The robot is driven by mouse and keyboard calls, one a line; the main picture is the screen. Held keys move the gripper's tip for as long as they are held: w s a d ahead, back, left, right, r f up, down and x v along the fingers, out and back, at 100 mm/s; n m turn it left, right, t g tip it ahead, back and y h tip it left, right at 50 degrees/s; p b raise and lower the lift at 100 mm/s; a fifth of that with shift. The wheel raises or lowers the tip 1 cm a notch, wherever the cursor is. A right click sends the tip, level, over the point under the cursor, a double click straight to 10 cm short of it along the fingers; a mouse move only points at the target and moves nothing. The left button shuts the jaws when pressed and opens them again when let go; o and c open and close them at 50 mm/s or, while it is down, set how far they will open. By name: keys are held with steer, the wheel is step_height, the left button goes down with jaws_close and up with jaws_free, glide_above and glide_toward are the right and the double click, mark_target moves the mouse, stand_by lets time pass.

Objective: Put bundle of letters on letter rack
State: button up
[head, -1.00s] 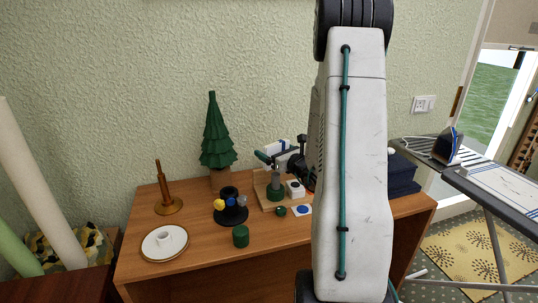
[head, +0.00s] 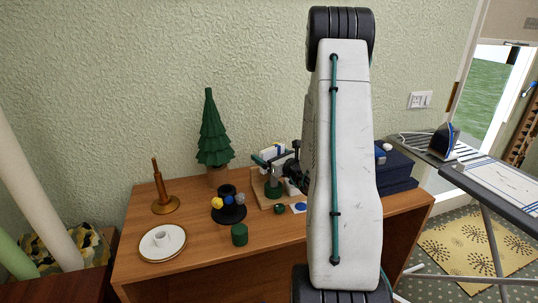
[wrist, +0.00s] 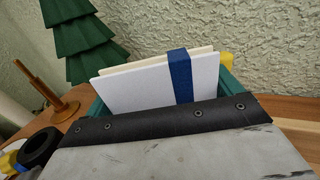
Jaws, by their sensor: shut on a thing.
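The bundle of letters (wrist: 140,88) is white and cream with a blue band. It stands upright between the green fingers of my gripper (wrist: 165,90) in the wrist view. In the head view the bundle (head: 271,152) shows above the back of the desk, right of the green tree, and my gripper (head: 268,160) is shut on it. My dark wrist hides its lower part. A wooden board (head: 262,203) lies below the gripper. I cannot clearly make out the letter rack; my arm covers much of that area.
A green tree (head: 213,130), a brown candlestick (head: 164,205), a black ring-shaped holder (head: 230,213), a white plate (head: 150,245) and a green cylinder (head: 239,234) stand on the desk (head: 200,258). A dark blue box (head: 400,172) is at the right.

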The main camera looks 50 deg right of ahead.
steer(key=shift+s+a+f, duration=0.1)
steer(key=shift+s+f, duration=0.05)
steer(key=shift+f, duration=0.35)
steer(key=o, duration=0.7)
steer(key=shift+f, duration=0.15)
steer(key=shift+s+r, duration=0.2)
steer(key=shift+r, duration=0.4)
steer(key=s, duration=0.3)
steer(key=s+a, duration=0.1)
steer(key=s, duration=0.7)
steer(key=shift+s+a+r, duration=0.15)
steer(key=shift+a+r, duration=0.05)
steer(key=shift+a, duration=0.15)
